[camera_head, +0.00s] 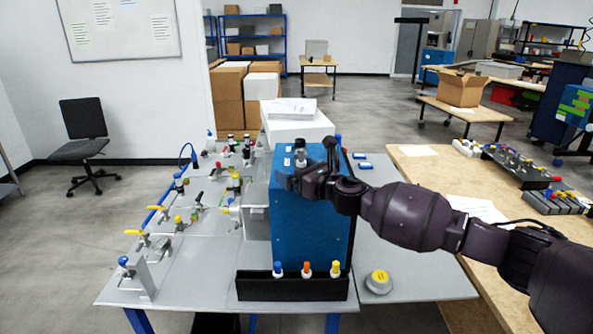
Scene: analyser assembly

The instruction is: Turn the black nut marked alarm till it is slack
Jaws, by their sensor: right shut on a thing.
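The blue analyser box (285,235) stands on the grey table. A small fitting with a silver-grey upper part and a dark top (300,157) rises from the top of the box. My right gripper (303,172) reaches in from the right over the box top, with its dark fingers around the base of this fitting. It is shut on what appears to be the black nut there, which the fingers mostly hide. I cannot read the alarm marking at this size. My left gripper is not in view.
A black rack (292,289) with blue, orange and yellow capped bottles stands at the box's front. Yellow-handled valves and fittings crowd the table's left. A round grey piece with a yellow top (379,282) lies at right. A wooden bench (430,172) stands beyond.

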